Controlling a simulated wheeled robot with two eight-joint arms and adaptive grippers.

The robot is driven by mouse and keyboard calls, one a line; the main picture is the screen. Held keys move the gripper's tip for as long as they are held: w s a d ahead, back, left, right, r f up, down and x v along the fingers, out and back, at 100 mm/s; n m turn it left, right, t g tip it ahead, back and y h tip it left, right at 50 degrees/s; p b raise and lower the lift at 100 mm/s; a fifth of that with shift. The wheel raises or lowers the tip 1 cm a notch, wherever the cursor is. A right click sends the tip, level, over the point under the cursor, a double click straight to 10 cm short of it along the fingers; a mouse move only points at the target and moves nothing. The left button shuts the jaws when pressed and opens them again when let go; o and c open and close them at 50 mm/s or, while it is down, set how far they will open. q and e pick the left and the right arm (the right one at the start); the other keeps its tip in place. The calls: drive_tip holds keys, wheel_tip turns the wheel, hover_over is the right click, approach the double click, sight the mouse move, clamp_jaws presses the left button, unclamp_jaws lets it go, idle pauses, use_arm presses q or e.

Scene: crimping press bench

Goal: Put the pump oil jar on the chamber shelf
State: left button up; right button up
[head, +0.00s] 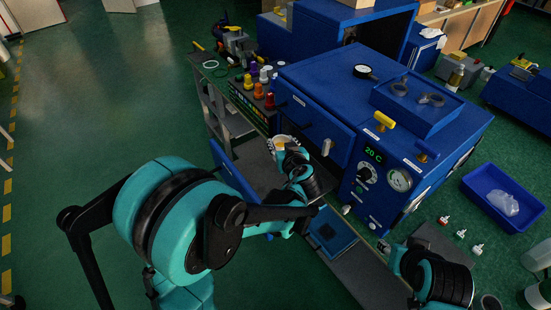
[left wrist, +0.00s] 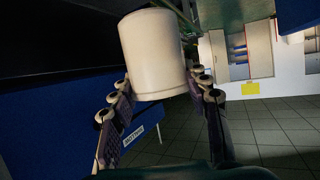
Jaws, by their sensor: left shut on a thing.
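The pump oil jar is a plain white cylinder (left wrist: 153,52) between the fingers of my left gripper in the left wrist view. In the head view its pale round top (head: 282,141) shows just beyond my left gripper (head: 288,155), which is shut on it. The jar is in front of the blue chamber machine (head: 335,115), which has a green "20 C" display and a dial. A grey flat surface (head: 254,168) lies left of the jar; I cannot tell whether it is the chamber shelf. My right gripper (head: 395,258) is at the lower right, its fingers unclear.
A blue panel (head: 232,172) stands left of the grey surface, close to my left arm. Coloured bottles (head: 265,88) stand behind the jar. A blue tray (head: 503,198) with a clear bag and several small bottles (head: 461,233) are at the right. The green floor at left is open.

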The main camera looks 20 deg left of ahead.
use_arm(q)
drive_tip(key=shift+w+a+f, duration=0.1)
drive_tip(key=shift+w+f, duration=0.05)
drive_tip(key=shift+f, duration=0.1)
wheel_tip(320, 180, down, 9)
drive_tip(key=b, duration=0.4)
drive_tip(key=shift+f+b, duration=0.1)
drive_tip(key=shift+b, duration=0.2)
drive_tip(key=o, duration=1.2)
drive_tip(key=shift+o, duration=0.2)
drive_tip(key=p+v, duration=0.3)
drive_tip(key=v, duration=0.9)
